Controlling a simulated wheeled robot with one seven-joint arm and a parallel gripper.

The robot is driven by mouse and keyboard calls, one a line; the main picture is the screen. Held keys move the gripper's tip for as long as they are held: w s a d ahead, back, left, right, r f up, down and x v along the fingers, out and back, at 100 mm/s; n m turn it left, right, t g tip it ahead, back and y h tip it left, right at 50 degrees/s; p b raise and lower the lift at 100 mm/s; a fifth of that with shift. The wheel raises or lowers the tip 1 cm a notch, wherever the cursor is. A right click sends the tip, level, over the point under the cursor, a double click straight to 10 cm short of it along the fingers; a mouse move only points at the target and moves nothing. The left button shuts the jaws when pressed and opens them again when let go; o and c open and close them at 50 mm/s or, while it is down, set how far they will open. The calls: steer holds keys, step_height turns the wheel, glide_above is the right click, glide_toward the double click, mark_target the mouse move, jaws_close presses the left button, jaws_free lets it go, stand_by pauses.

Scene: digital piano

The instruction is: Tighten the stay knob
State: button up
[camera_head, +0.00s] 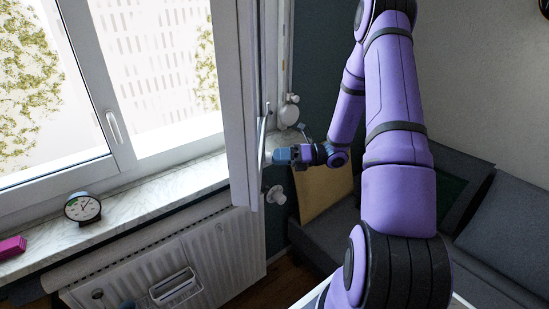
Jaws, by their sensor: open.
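My gripper (278,155) is small in the view and reaches left to the edge of the opened white window sash (243,120). It is open. A slim grey bar (262,137) stands by the sash edge at the fingertips. A small pale part shows just left of the fingertips; it may be the stay knob, but I cannot tell its shape or whether the fingers surround or touch it. My purple arm crosses the right half of the view.
A round white fitting (288,113) is above my gripper, and a white radiator valve (275,195) is below it. The marble sill (140,192) holds a black clock (82,208) and a pink object (12,247). A radiator (215,250) is below; a dark sofa (490,240) is right.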

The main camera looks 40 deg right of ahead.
steer(key=v, duration=0.9)
stand_by(0.3)
